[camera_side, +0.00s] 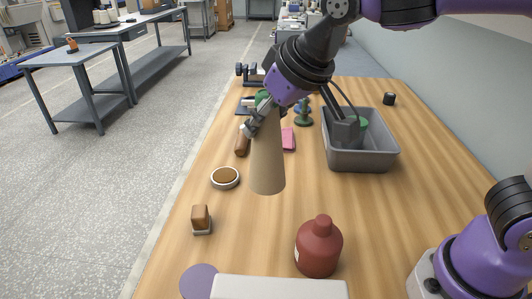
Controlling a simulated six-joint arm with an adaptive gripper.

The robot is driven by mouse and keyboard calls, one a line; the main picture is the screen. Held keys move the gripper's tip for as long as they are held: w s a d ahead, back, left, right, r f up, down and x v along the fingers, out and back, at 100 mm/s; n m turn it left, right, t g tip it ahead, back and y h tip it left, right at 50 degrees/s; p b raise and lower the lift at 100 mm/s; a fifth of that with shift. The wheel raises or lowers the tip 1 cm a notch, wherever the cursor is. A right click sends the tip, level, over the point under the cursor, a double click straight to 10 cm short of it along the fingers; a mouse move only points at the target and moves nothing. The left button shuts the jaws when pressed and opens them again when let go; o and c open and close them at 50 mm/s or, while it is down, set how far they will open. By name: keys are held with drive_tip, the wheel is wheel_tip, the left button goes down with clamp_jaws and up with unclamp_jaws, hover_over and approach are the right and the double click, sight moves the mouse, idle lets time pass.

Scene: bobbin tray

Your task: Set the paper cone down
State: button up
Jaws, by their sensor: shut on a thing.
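The paper cone (267,165) is a tan, tapered tube, upright with its wide end down, near the middle of the side view. My gripper (258,120) is shut on the upper part of the cone. From this view I cannot tell whether the cone's base touches the wooden table (240,235) or hangs above it. The cone and gripper hide part of the table behind them.
A grey tray (362,167) with a green item inside stands right of the cone. A red-brown bottle (319,246), a round dish (225,177) and a small brown block (201,218) stand nearer. A pink block (288,139) lies behind. Bare table lies between cone and bottle.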

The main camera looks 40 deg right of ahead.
drive_tip(key=s+a+n+y, duration=0.1)
drive_tip(key=s+a+n, duration=0.1)
drive_tip(key=s+a, duration=0.4)
drive_tip(key=w+d+f, duration=0.7)
drive_tip(key=w+f, duration=0.1)
drive_tip(key=f, duration=0.2)
drive_tip(key=shift+f, duration=0.5)
drive_tip(key=o, duration=1.1)
